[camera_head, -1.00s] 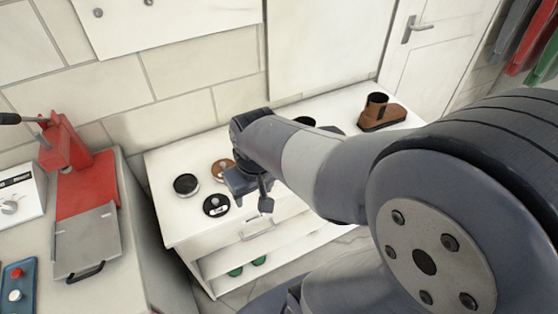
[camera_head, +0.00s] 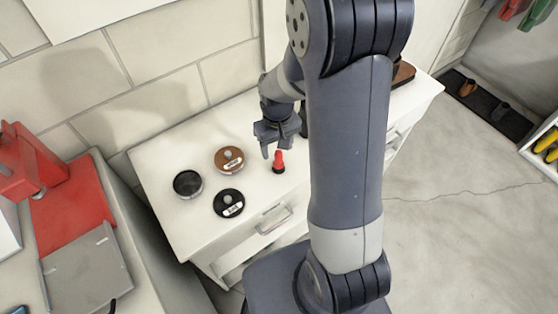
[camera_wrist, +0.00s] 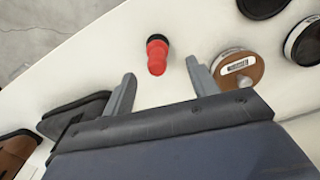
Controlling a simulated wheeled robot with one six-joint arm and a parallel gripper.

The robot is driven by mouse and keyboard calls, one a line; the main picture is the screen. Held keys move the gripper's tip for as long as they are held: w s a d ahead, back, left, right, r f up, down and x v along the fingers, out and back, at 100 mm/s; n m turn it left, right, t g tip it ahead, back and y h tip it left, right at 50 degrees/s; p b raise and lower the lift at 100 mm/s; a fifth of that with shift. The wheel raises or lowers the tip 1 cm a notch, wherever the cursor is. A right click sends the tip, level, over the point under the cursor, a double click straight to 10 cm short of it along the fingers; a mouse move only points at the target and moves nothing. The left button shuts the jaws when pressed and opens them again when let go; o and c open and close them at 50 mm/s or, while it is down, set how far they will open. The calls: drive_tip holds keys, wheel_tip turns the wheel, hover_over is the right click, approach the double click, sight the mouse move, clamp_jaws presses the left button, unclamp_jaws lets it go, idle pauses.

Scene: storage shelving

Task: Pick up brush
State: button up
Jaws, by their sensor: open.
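The brush appears to be the small red upright piece (camera_head: 279,160) with a dark end on the white cabinet top, close to the cabinet's front edge. In the wrist view, the red brush (camera_wrist: 157,56) stands just beyond the fingertips, roughly centred between them. My gripper (camera_head: 274,148) is open and empty above and just behind the brush in the head view. Both of its fingers (camera_wrist: 161,69) show apart in the wrist view, and neither appears to touch the brush.
A brown-lidded tin (camera_head: 229,160), a black-lidded tin (camera_head: 229,204) and an open dark tin (camera_head: 187,184) stand left of the brush. A dark object (camera_wrist: 75,115) and brown footwear (camera_wrist: 15,152) lie on the other side. My arm hides part of the cabinet (camera_head: 165,215).

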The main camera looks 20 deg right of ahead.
sight(279, 158)
drive_tip(key=shift+s+d+f+p, duration=0.1)
drive_tip(key=shift+f+p, duration=0.2)
drive_tip(key=shift+f, duration=1.15)
drive_tip(key=shift+d+f+p, duration=0.1)
drive_tip(key=shift+f+p, duration=0.15)
drive_tip(key=shift+f, duration=1.15)
drive_tip(key=shift+c, duration=0.3)
drive_tip(key=c, duration=1)
drive_tip(key=shift+r, duration=0.1)
